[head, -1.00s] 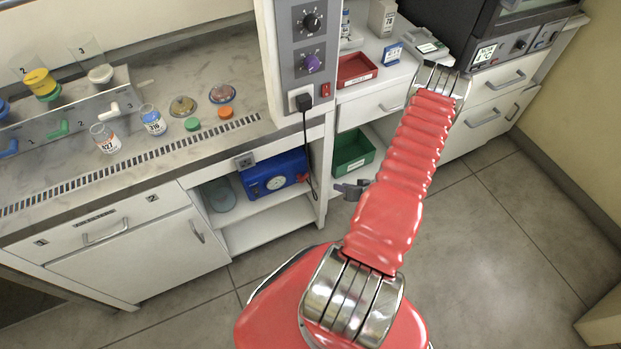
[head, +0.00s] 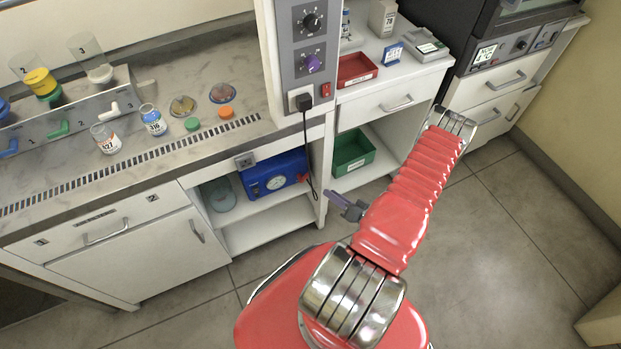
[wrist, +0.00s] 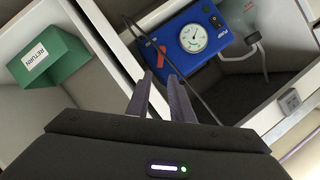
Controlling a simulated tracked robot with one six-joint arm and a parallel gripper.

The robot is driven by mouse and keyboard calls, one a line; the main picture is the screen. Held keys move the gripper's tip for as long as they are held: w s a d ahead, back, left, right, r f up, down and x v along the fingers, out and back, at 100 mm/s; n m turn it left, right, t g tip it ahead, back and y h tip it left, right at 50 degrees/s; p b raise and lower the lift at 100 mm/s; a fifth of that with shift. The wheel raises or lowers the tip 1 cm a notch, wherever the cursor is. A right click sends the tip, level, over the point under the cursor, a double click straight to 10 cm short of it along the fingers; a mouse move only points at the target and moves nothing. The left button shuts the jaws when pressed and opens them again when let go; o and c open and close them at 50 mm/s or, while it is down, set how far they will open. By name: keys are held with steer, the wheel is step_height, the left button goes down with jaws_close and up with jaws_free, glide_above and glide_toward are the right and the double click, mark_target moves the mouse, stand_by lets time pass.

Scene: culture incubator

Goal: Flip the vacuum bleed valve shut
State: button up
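The blue pump (head: 268,176) with a round white gauge sits on the upper shelf of the open bay under the bench. A small red part (head: 303,177), apparently the bleed valve's lever, is at its right end. In the wrist view the pump (wrist: 216,38) appears upside down, and the red part (wrist: 153,52) is at its left end, just beyond my fingertips. My gripper (head: 330,194) is in front of the bay, right of and below the red part. Its two fingers (wrist: 160,76) are apart with nothing between them. I cannot tell the lever's exact angle.
A black cable (wrist: 187,80) hangs close by my fingers. A green bin (head: 352,166) stands in the neighbouring bay, past a white dividing panel (head: 318,205). A glass flask (wrist: 255,45) with a hose is beside the pump. The floor before the cabinets is clear.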

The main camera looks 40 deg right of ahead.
mark_target(307, 177)
steer(key=shift+x, duration=6.75)
steer(key=shift+d, duration=0.1)
